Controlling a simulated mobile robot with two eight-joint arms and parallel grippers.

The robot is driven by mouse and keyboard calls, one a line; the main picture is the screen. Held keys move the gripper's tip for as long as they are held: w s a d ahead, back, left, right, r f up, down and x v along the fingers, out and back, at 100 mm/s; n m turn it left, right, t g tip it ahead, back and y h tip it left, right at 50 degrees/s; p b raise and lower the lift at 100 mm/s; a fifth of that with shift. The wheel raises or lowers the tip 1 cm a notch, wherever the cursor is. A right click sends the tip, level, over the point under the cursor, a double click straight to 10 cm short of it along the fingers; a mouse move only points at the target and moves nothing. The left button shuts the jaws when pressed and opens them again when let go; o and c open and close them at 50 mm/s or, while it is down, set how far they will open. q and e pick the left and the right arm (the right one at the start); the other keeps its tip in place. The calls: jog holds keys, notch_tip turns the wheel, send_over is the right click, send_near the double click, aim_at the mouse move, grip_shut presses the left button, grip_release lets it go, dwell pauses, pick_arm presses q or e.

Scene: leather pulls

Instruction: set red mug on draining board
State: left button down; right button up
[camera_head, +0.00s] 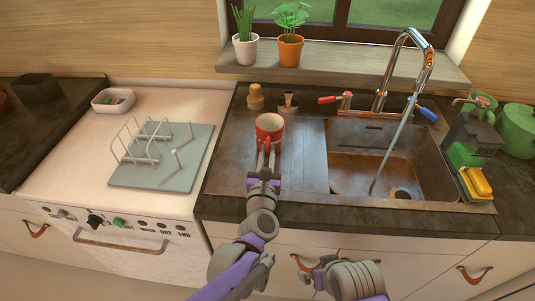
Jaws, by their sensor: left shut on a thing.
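My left gripper (267,152) is shut on the mug at that handle, reaching in from the front. I cannot tell whether the mug's base touches the board, as the gripper hides part of it. My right gripper (306,266) is low in front of the cabinet doors, and its jaws are unclear.
The sink basin (350,175) lies right of the board, under a chrome tap (405,65). A wooden-topped brush (255,97) stands behind the mug. A dish rack (153,140) sits on a grey-green mat (190,170) at left. A yellow sponge (477,183) is at right.

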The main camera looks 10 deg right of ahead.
pick_arm(q)
jog(key=c, duration=1.3)
grip_release()
jog(key=shift+f, duration=0.15)
jog(key=o, duration=0.4)
jog(key=shift+o, duration=0.2)
jog(key=shift+r, duration=0.25)
jog(key=v, duration=1.2)
jog(key=shift+s, duration=0.1)
